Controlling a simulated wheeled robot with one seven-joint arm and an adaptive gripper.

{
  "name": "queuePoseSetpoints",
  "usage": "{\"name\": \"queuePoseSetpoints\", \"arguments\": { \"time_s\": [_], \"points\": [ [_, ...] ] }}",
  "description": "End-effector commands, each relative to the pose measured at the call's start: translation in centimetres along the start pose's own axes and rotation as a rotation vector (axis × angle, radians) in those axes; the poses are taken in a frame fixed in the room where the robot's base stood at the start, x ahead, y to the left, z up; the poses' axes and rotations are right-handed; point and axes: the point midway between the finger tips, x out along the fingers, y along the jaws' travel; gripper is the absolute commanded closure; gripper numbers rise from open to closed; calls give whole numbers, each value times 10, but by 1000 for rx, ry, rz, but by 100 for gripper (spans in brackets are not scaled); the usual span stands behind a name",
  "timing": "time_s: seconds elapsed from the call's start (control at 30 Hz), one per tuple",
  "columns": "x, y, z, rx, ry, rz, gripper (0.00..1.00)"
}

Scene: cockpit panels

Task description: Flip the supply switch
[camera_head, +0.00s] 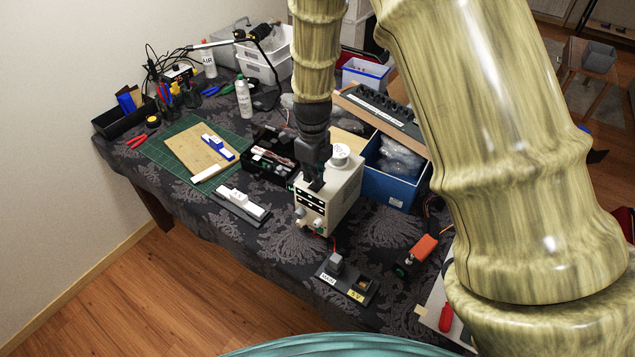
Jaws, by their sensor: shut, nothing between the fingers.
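A cream bench power supply (345,190) stands near the table's front edge, with dark displays and knobs on its front face and a round white part on top. My gripper (316,184) is shut and empty, pointing down at the supply's upper front edge; I cannot tell whether it touches. A small dark switch box (353,288) lies in front of the supply, with a grey block (336,263) standing on it, a white label and a yellow label. No supply switch can be made out clearly on the supply's face; my gripper covers part of its top.
A blue box (394,187) stands right of the supply, and a black tray (268,160) behind it to the left. A white-and-grey device (243,204) lies left. An orange connector (422,248) lies front right. Patterned cloth (290,250) is bare around the supply's front.

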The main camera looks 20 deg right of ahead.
Motion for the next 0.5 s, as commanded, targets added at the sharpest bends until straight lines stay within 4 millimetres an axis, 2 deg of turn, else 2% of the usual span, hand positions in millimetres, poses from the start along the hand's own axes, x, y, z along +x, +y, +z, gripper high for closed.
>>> {"name": "queuePoseSetpoints", "arguments": {
  "time_s": [0.5],
  "points": [
    [6,0,0,0,0,0,100]
  ]
}}
